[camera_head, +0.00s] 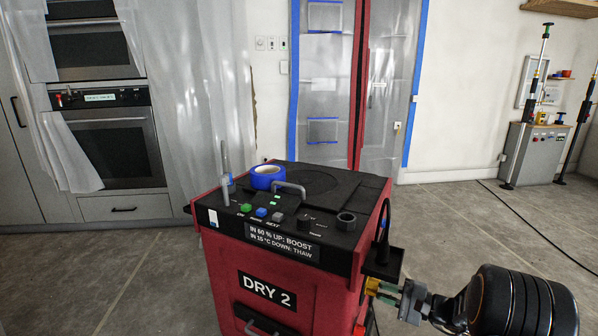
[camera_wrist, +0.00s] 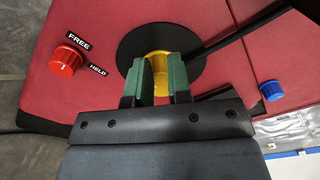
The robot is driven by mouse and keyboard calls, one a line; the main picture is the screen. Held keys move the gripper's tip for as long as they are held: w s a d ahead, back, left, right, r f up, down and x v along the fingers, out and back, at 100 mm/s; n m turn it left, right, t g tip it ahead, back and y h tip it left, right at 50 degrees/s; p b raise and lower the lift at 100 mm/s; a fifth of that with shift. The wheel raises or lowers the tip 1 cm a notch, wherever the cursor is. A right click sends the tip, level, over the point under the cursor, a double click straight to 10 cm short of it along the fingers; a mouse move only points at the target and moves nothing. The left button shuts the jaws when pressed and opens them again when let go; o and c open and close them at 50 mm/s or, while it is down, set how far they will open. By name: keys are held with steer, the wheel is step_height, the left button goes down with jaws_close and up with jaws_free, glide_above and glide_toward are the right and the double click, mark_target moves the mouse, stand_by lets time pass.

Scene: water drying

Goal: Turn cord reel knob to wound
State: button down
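In the wrist view, a yellow knob (camera_wrist: 158,62) sits at the middle of a round black disc (camera_wrist: 188,38) on the red side panel. My gripper (camera_wrist: 161,75) has its green pads on either side of the yellow knob, and yellow fills the narrow gap between them. The pads hide part of the knob, and no mark for its setting is readable. In the head view, my gripper (camera_head: 384,288) reaches the right side of the red machine labelled DRY 2 (camera_head: 268,290), where a little yellow shows.
A red knob (camera_wrist: 66,60) marked FREE and HELD is left of the disc; a blue knob (camera_wrist: 272,91) is right. A black bar crosses the disc's upper right. Blue tape (camera_head: 266,178) lies on the machine's top. A grey cabinet (camera_head: 535,153) stands far right; floor between is mostly clear.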

steer(key=shift+w+a+r, duration=0.2)
steer(key=shift+w+r, duration=0.35)
steer(key=shift+r, duration=0.2)
steer(key=shift+s+r+p, duration=0.1)
steer(key=shift+r+p, duration=0.2)
steer(key=shift+p, duration=0.05)
steer(key=v, duration=0.5)
steer(key=shift+s+d+f, duration=0.25)
steer(key=shift+s+d, duration=0.05)
steer(key=shift+s, duration=0.05)
steer(key=a, duration=0.1)
steer(key=w+a+f+b, duration=0.1)
steer(key=a, duration=0.1)
steer(key=a+f+b, duration=0.1)
steer(key=a, duration=0.1)
steer(key=shift+w+a+f, duration=0.1)
steer(key=shift+w+f, duration=0.05)
steer(key=shift+w, duration=0.2)
steer(key=shift+a, duration=0.1)
stand_by(0.5)
